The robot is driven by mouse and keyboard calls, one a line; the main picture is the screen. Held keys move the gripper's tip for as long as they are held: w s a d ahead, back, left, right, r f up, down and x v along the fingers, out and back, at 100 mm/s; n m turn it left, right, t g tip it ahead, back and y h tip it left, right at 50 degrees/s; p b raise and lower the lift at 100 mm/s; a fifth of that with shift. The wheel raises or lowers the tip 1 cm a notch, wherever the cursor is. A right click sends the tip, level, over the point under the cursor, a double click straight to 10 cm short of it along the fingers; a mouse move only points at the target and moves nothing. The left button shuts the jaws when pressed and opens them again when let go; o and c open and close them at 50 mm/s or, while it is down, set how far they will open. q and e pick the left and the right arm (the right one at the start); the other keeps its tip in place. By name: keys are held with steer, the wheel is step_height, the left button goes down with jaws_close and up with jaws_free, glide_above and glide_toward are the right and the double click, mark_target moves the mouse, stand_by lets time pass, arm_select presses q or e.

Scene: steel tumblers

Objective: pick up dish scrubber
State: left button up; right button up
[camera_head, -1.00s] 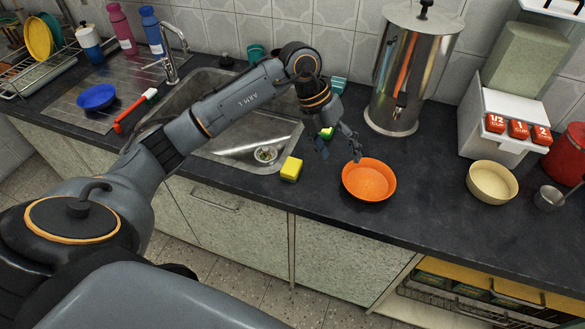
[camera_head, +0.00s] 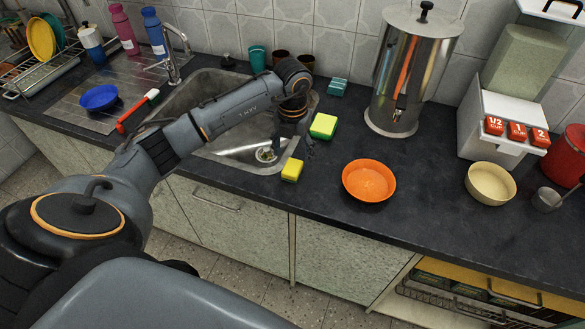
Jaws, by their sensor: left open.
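The frames do not settle which item is the dish scrubber. A green-and-yellow sponge block (camera_head: 323,126) lies on the dark counter right of the sink. A smaller yellow sponge (camera_head: 291,169) lies at the sink's front right corner. A red-handled brush with a white head (camera_head: 138,111) lies at the sink's left edge. My left gripper (camera_head: 291,142) is open over the right side of the sink, left of the green-and-yellow block and above the yellow sponge in the picture. Its fingers are dark and hard to make out. My right gripper is not in view.
The steel sink (camera_head: 231,150) lies under my left arm. An orange bowl (camera_head: 369,181), a cream bowl (camera_head: 490,184) and a tall steel dispenser (camera_head: 408,75) stand to the right. A teal block (camera_head: 337,87) lies behind. Counter between the orange and cream bowls is clear.

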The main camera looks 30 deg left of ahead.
mark_target(292, 166)
arm_select(q)
step_height(292, 166, down, 4)
steer(key=shift+r+p, duration=0.1)
steer(key=shift+p, duration=0.5)
steer(key=shift+f, duration=0.45)
steer(key=c, duration=0.9)
steer(key=shift+r, duration=0.1)
steer(key=shift+c, duration=0.2)
steer(key=shift+r+b, duration=0.35)
steer(key=shift+r, duration=0.15)
steer(key=s+d+r+b, duration=0.2)
steer(key=s+d+r, duration=0.7)
steer(key=r, duration=0.3)
steer(key=shift+s+d+b, duration=0.3)
steer(key=shift+s+b, duration=0.05)
steer(key=shift+s, duration=0.2)
